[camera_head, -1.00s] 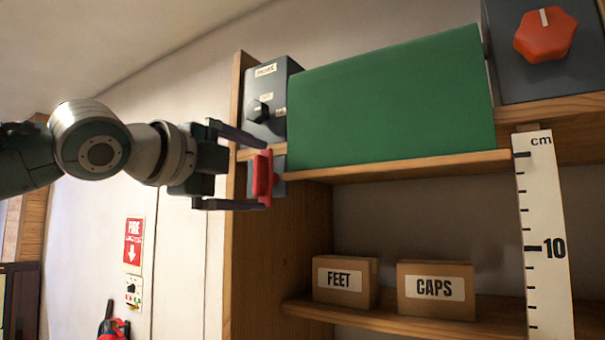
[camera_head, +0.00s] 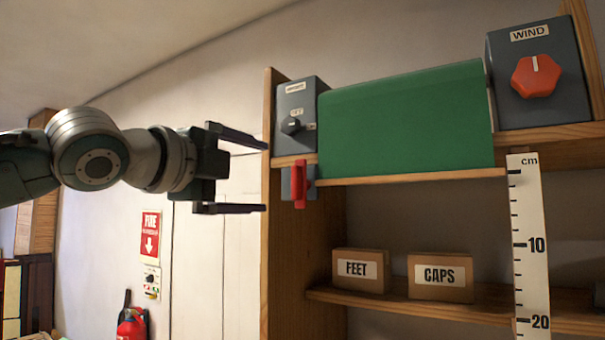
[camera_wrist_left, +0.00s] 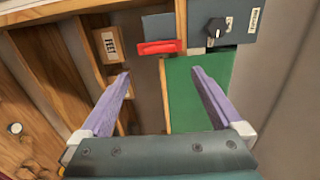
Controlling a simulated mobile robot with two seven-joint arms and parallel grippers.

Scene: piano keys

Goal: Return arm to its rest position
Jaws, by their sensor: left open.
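My left gripper (camera_head: 265,177) is open and empty, its two fingers spread and pointing right toward the shelf unit. It is left of a red lever handle (camera_head: 300,185) and apart from it. The handle is on a small grey box under the upper shelf, below a grey box with a black knob (camera_head: 291,126). In the left wrist view the open fingers (camera_wrist_left: 160,78) show with the red handle (camera_wrist_left: 160,47) beyond them. My right gripper is not in view.
A green panel (camera_head: 405,120) and a grey WIND box with a red knob (camera_head: 537,76) are on the upper shelf. FEET (camera_head: 360,284) and CAPS (camera_head: 440,290) boxes sit lower. A cm ruler (camera_head: 528,240) hangs in front. Free room lies left of the shelf's side post.

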